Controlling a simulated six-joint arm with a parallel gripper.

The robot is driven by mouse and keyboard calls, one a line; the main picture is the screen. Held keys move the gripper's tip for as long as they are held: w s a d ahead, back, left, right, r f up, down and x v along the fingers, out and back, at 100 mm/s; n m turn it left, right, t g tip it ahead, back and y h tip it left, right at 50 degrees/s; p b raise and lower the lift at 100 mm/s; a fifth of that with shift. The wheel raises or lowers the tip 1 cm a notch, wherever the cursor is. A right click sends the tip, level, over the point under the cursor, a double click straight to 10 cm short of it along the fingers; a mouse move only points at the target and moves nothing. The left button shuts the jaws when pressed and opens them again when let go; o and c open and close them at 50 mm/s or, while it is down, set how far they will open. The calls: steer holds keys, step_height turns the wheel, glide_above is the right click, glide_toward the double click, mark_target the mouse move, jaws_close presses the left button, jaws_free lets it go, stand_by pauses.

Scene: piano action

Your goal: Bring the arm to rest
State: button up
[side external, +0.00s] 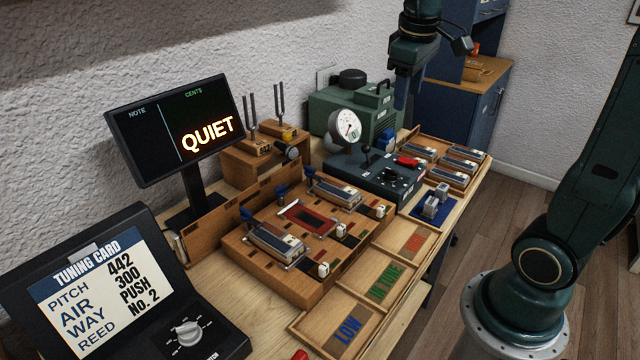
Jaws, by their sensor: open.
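My gripper (408,92) hangs from my dark green arm at the top of the side external view. It is open, points down, and no object shows in it. It appears above the back of the bench, near the green box (350,108) and the dark control unit (372,170); its exact height is hard to tell. My arm's upper links run out of the top of the picture.
A wooden board (262,238) with reed blocks, a dial gauge (345,127), tuning forks (252,105) and a monitor (178,128) reading QUIET crowd the bench. Sorting trays (375,283) line the front edge. A blue cabinet (485,115) stands behind. The floor (590,195) is clear.

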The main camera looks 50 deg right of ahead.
steer(key=s+a+f+t+y, duration=0.2)
steer(key=s+a+f+t, duration=0.2)
steer(key=s+a, duration=0.9)
steer(key=shift+a, duration=0.15)
